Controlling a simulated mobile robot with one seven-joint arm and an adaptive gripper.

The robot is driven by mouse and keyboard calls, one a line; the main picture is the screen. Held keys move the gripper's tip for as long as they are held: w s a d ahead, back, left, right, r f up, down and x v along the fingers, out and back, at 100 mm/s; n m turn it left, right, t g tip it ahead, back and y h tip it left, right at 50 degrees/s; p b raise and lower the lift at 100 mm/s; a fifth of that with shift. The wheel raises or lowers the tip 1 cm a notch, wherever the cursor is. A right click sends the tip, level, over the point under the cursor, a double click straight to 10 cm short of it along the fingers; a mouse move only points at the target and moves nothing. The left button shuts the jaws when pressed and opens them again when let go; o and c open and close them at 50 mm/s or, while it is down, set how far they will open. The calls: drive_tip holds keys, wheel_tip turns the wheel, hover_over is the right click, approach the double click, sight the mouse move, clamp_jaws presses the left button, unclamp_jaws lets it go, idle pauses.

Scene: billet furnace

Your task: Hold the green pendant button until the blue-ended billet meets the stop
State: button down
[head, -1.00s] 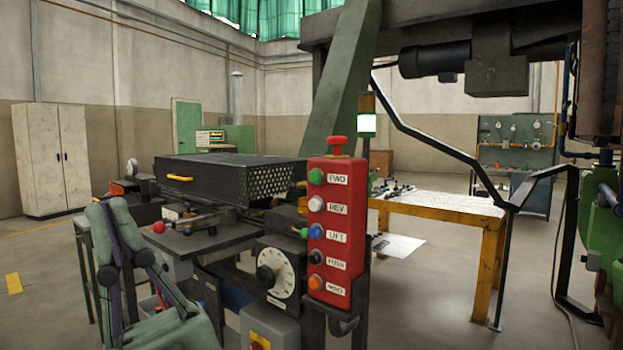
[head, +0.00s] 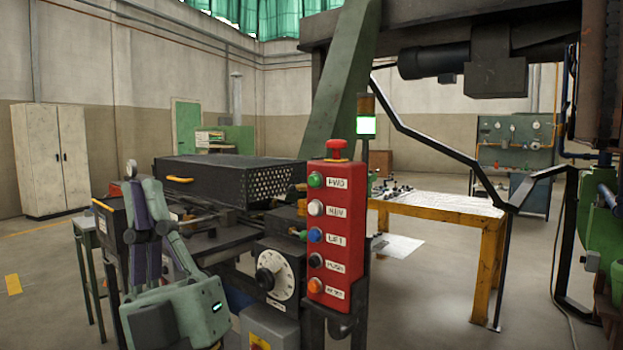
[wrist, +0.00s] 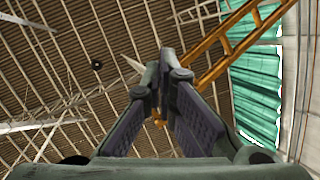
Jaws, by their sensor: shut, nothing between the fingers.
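The red pendant (head: 337,240) stands upright right of centre in the head view, with a column of labelled buttons and a red mushroom button on top. Its green button (head: 315,180) is the topmost in the column, beside the FWD label. My gripper (head: 143,188) is at the lower left, well left of the pendant and apart from it, fingers pointing up. It also shows in the wrist view (wrist: 166,70), shut and empty, with the roof behind it. I cannot make out the blue-ended billet or the stop in either view.
A black perforated box (head: 225,180) on the machine bench lies between my gripper and the pendant's upper part. A dial (head: 275,275) sits just left of the pendant. A yellow-legged table (head: 450,208) stands behind right. A lit lamp (head: 366,125) rises behind the pendant.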

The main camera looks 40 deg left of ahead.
sight(314, 181)
drive_tip(key=w+a+f+t+h+p, duration=0.1)
drive_tip(key=w+a+t+h, duration=0.1)
drive_tip(key=w+t+h, duration=0.6)
drive_tip(key=w+a+f+t+h+p, duration=0.1)
drive_tip(key=w+a+t+h, duration=0.1)
drive_tip(key=w+t+h, duration=0.5)
drive_tip(key=w+h, duration=0.3)
drive_tip(key=shift+w+f+m+t, duration=0.3)
drive_tip(key=shift+w+f+t, duration=0.1)
drive_tip(key=shift+w+a, duration=0.1)
drive_tip(key=w, duration=0.8)
drive_tip(key=shift+w+d, duration=0.25)
drive_tip(key=shift+d, duration=0.05)
drive_tip(key=shift+w+p, duration=0.1)
drive_tip(key=shift+p, duration=0.2)
drive_tip(key=shift+w, duration=0.3)
